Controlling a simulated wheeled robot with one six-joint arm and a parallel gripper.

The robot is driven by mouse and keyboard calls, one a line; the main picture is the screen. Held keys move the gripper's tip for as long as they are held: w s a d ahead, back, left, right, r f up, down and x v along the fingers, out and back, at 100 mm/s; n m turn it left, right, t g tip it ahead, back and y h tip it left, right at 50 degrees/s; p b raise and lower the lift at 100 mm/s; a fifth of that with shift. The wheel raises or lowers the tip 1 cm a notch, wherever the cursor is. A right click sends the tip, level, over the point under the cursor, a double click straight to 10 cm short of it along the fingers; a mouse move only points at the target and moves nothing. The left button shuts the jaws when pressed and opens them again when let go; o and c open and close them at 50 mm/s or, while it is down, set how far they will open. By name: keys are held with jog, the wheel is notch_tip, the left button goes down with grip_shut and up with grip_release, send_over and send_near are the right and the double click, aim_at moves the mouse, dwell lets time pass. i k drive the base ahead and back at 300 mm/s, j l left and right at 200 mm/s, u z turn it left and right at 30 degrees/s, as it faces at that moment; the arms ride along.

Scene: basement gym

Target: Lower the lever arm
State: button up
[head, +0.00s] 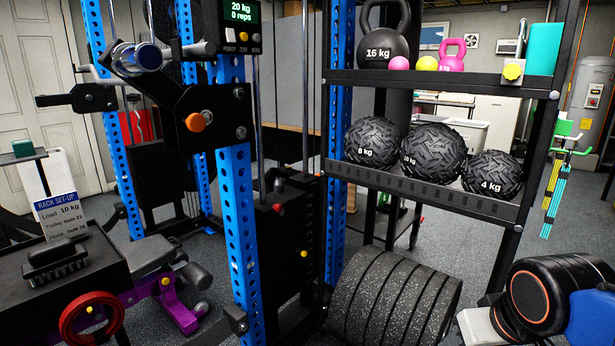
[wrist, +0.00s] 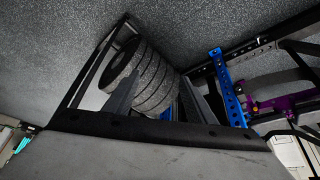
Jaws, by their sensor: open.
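The lever arm (head: 160,88) is a black arm on a bracket at the blue rack upright (head: 238,200), left of centre in the head view. It is raised, slanting up and left from the bracket to a silver tube end (head: 140,57). An orange knob (head: 198,122) sits on the bracket. My gripper (wrist: 160,88) shows in the wrist view as two grey fingers spread apart, with nothing held between them. It is away from the lever arm, which I cannot make out in the wrist view. The head view shows my arm at lower right, not the fingers.
A shelf rack (head: 440,85) with kettlebells and textured balls stands right of the upright. Thick black weight plates (head: 395,300) stand below it and also show in the wrist view (wrist: 150,80). A bench (head: 150,255) and a black tray table (head: 30,290) are at lower left.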

aim_at(140, 65)
jog(key=u, duration=1.3)
